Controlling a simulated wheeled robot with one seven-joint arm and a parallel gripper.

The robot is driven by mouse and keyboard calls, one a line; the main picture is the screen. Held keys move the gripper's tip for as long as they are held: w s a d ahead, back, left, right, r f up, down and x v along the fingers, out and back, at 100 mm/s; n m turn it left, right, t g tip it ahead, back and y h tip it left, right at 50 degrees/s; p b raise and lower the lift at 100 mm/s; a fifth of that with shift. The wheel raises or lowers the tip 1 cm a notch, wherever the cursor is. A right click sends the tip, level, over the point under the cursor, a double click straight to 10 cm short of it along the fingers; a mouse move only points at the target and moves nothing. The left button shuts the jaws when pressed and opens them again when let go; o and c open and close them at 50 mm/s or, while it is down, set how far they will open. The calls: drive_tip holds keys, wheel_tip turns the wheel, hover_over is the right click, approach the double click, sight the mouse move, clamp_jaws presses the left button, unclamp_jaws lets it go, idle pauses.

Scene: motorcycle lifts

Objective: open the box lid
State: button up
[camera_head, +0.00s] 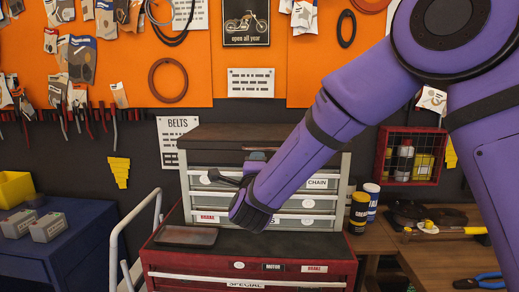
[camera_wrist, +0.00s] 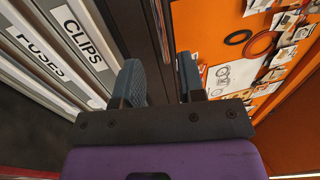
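The box is a grey chest of labelled drawers (camera_head: 318,183) with a dark brown lid (camera_head: 250,135) on top, which lies flat and looks shut. My gripper (camera_head: 241,168) is in front of the chest's upper drawers, just below the lid's front edge. In the wrist view, its two blue-grey fingers (camera_wrist: 161,80) are apart with nothing held between them. The dark lid edge (camera_wrist: 150,28) runs beyond the gap between the fingers, beside the drawer fronts (camera_wrist: 50,45). I cannot tell whether a finger touches the lid. My arm hides part of the chest's right side.
The chest stands on a red tool cabinet (camera_head: 250,268) with a dark tray (camera_head: 187,236) at its front left. Bottles (camera_head: 359,212) stand close on the right. A red wire basket (camera_head: 410,156) hangs on the wall. A blue cabinet (camera_head: 75,235) is at left.

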sight(260, 149)
drive_tip(key=w, duration=0.3)
drive_tip(key=w+r, duration=0.1)
drive_tip(key=w, duration=0.5)
drive_tip(key=shift+w+d+r, duration=0.15)
drive_tip(key=shift+d+r, duration=0.05)
drive_tip(key=shift+r, duration=0.15)
clamp_jaws()
